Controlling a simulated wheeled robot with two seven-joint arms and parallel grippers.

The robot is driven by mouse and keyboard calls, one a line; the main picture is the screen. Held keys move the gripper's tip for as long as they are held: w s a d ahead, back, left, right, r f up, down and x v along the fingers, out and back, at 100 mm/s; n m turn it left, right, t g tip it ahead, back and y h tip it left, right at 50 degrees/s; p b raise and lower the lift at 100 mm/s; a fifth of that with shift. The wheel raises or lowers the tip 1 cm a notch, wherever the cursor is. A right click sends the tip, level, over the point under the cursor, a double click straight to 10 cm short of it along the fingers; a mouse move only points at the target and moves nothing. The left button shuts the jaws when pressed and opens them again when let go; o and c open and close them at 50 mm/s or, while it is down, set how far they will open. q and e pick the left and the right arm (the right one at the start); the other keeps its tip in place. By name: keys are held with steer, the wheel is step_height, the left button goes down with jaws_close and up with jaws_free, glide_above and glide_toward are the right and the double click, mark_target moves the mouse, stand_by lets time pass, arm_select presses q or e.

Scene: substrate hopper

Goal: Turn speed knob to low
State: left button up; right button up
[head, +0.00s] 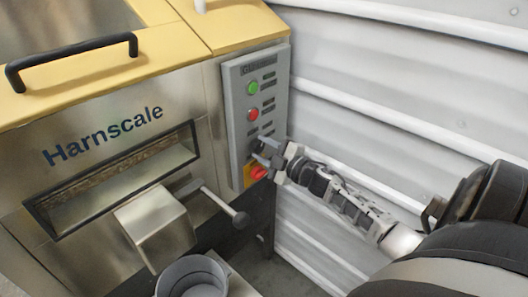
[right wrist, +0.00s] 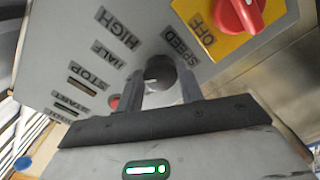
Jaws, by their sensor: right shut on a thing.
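The speed knob (right wrist: 160,69) is a dark round knob on the grey control panel (head: 236,120), beside the SPEED label in the right wrist view. My right gripper (right wrist: 160,88) is shut on the knob, one finger on each side. In the head view my right gripper (head: 263,152) reaches the lower part of the panel from the right and mostly covers the knob. The knob's pointer is not visible, so its setting cannot be told. HIGH and HALF labels (right wrist: 118,28) show left of the knob; no LOW label is readable. My left gripper is not in view.
A red rotary switch (head: 259,173) on a yellow plate sits just below the knob. Green (head: 253,88) and red (head: 253,114) buttons are above. A lever with a black ball (head: 240,220) juts out lower left. A corrugated wall (head: 400,75) stands to the right.

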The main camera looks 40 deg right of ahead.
steer(key=n+b, duration=0.1)
steer(key=n, duration=0.5)
steer(key=shift+b, duration=0.4)
stand_by(0.3)
steer(key=o, duration=1)
steer(key=shift+s, duration=0.1)
steer(key=s+d, duration=0.1)
steer(key=s, duration=1.4)
steer(key=shift+s+d+b, duration=0.2)
steer(key=shift+s+b, duration=0.15)
steer(key=shift+s, duration=0.05)
